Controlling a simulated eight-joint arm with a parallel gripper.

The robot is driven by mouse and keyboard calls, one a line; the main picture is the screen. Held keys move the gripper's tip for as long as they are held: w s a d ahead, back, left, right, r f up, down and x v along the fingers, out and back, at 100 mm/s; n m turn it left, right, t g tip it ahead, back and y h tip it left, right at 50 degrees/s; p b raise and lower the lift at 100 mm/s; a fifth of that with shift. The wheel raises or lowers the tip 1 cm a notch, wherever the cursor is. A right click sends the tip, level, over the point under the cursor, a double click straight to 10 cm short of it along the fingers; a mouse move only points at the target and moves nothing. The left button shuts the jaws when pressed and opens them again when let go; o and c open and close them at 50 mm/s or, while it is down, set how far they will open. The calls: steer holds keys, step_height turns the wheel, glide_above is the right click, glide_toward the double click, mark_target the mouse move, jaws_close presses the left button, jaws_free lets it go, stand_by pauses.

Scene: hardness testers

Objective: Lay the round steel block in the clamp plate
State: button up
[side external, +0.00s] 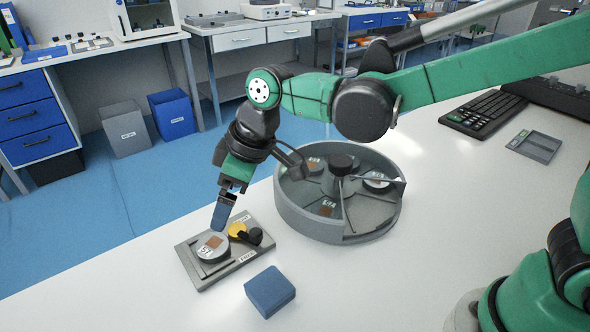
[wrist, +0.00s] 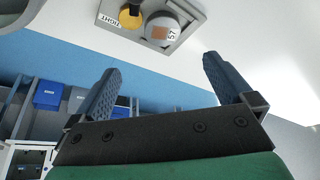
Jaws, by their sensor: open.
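The round steel block (side external: 212,246), a pale disc with a brown square and a label, lies on the grey clamp plate (side external: 247,257). It shows in the wrist view (wrist: 172,22) too, beside the yellow part of the plate's clamp (side external: 237,230) with its black knob. The block looks flat; I cannot tell how closely it sits against the plate's edges. My gripper (side external: 221,216) points down just above the block. In the wrist view my gripper's two blue fingers (wrist: 161,64) are spread wide with nothing between them, and the block is beyond their tips.
A grey round carousel (side external: 290,213) with several compartments holding other discs stands right of the plate. A blue block (side external: 270,291) lies in front of the plate. A keyboard (side external: 483,112) and a small grey tray (side external: 534,146) lie at the far right. The white table's front middle is clear.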

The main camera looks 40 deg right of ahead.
steer(key=s+d+r+m+t+h, duration=0.1)
steer(key=s+d+m, duration=0.3)
steer(key=d, duration=0.5)
steer(key=s+d+r+m+t+h, duration=0.1)
steer(key=s+d+m+t+h, duration=0.1)
steer(key=s+d+m, duration=0.3)
steer(key=d+t, duration=0.1)
steer(key=d, duration=0.3)
steer(key=shift+d, duration=0.2)
